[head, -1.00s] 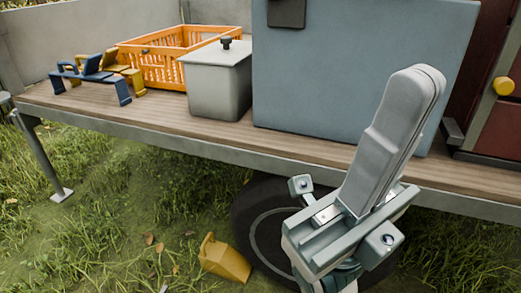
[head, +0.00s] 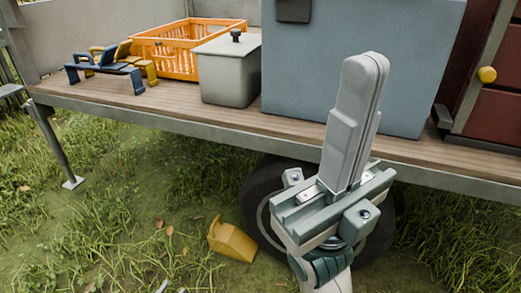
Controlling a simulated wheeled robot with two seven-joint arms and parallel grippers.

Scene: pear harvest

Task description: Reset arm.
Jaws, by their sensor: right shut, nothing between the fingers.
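My right gripper (head: 365,62) stands upright in the head view, right of centre. Its long grey fingers point up and are pressed together, with nothing between them. Its wrist comes in from the bottom edge. The fingers cover part of the front of the blue-grey box and the edge of the wooden bed. I cannot tell whether they touch either. My left gripper is not in view.
A wooden truck bed (head: 190,112) carries an orange crate (head: 165,60), a grey lidded bin (head: 228,80), a large blue-grey box (head: 300,75) and blue and yellow clamp-like tools (head: 105,68). A yellow scoop (head: 232,240) lies on the grass near a tyre (head: 262,185).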

